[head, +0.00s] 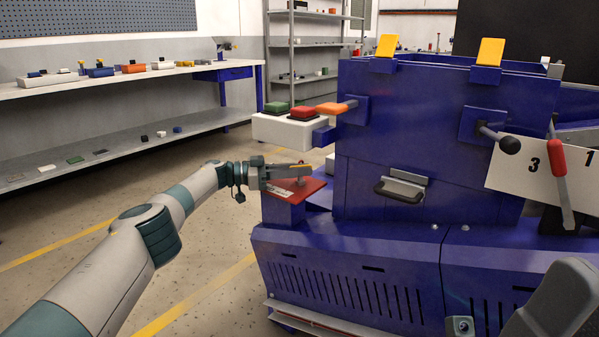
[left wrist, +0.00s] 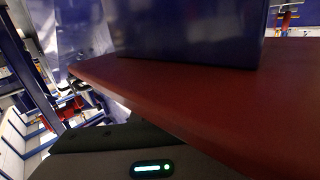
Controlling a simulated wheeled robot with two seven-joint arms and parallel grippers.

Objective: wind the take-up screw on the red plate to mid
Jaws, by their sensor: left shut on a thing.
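The red plate (head: 312,188) sits tilted on a blue block at the left end of the blue machine. A small take-up screw (head: 300,181) shows at the plate, mostly hidden by the fingers. My left gripper (head: 299,171) reaches in from the left, level, just above the plate, and is shut on the screw's top. In the left wrist view the red plate (left wrist: 200,98) fills the middle, close to the camera, with a blue body behind it. The fingertips and the screw do not show there. I cannot read the screw's setting. My right gripper is out of view.
The blue machine (head: 350,265) stands close on the right. A red-handled lever (head: 560,180) stands at the right. The floor at left is clear.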

